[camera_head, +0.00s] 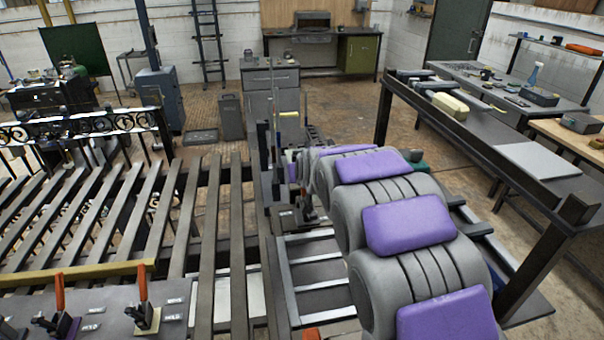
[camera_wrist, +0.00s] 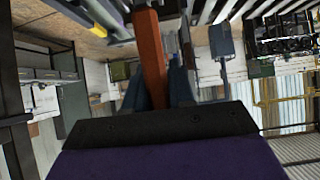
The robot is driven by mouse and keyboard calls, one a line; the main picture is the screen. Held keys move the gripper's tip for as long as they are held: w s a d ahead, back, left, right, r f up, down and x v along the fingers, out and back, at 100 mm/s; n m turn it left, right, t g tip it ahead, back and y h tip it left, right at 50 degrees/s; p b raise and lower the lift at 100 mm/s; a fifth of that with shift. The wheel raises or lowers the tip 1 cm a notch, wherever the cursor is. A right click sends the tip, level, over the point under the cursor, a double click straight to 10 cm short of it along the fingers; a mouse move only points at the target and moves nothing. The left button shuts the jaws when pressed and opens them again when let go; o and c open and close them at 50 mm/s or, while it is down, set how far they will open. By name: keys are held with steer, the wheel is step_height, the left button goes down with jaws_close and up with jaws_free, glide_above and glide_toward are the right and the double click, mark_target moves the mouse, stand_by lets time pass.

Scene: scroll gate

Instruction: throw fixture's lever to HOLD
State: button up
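In the wrist view an orange lever handle (camera_wrist: 152,55) stands between the two dark fingers of my gripper (camera_wrist: 159,85). The fingers lie close against it on both sides, so my gripper looks shut on it. In the head view my grey and purple arm hides most of the gripper and handle. A small dark fixture plate (camera_head: 285,220) shows beside the arm's far end; its labels are too small to read. I cannot tell the lever's position.
At the lower left a grey panel (camera_head: 100,308) carries two orange-handled levers (camera_head: 142,284) and HOLD labels. Dark slatted rails (camera_head: 160,205) fill the left. A long bench (camera_head: 470,130) stands on the right. Open floor (camera_head: 345,100) lies beyond the rails.

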steer(key=o, duration=0.4)
steer(key=shift+s+f, duration=0.1)
steer(key=shift+f, duration=0.05)
steer(key=shift+c, duration=0.2)
steer(key=p+v, duration=0.2)
steer(key=v, duration=1.5)
steer(key=shift+p, duration=0.35)
